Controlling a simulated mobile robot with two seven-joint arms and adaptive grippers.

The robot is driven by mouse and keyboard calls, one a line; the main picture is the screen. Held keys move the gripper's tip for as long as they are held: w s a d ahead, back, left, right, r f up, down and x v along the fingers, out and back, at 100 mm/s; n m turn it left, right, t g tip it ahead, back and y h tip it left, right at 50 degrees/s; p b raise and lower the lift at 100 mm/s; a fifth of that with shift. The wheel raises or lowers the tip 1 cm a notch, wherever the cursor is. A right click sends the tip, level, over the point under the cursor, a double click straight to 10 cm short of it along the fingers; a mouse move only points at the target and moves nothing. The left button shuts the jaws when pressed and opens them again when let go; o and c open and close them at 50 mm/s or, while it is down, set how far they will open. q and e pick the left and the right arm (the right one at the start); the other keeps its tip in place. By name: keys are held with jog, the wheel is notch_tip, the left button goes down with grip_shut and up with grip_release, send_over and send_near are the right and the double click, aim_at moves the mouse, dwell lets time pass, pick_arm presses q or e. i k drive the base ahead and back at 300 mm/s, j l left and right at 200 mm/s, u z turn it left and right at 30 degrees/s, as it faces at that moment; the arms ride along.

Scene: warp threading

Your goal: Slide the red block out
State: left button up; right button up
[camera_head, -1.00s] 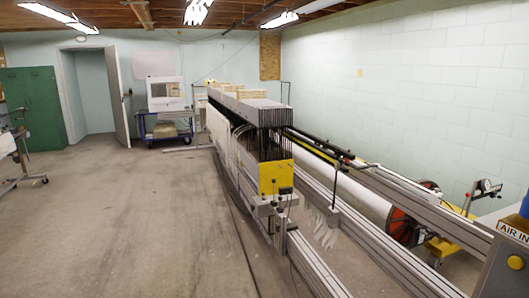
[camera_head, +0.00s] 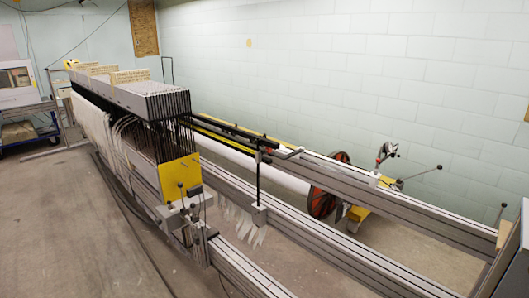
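I cannot make out a red block in the head view. The closest in colour is a dark red round disc (camera_head: 325,186) at the end of a white roller (camera_head: 270,170), on the far side of the machine's rails. Neither of my grippers is in view.
A long weaving machine with grey rails (camera_head: 310,247) crosses the view. Its stack of frames (camera_head: 130,95) ends in a yellow plate (camera_head: 180,178). The concrete floor (camera_head: 60,220) at left is clear.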

aim_at(263, 151)
jog(key=i+j+u, duration=0.15)
jog(key=i+j, duration=0.25)
jog(key=i+j+u, duration=0.15)
jog(key=i+j, duration=0.2)
jog(key=i, duration=0.2)
jog(key=i+j+u, duration=0.15)
jog(key=i+j, duration=0.2)
jog(key=i+j+u, duration=0.15)
jog(key=i, duration=0.45)
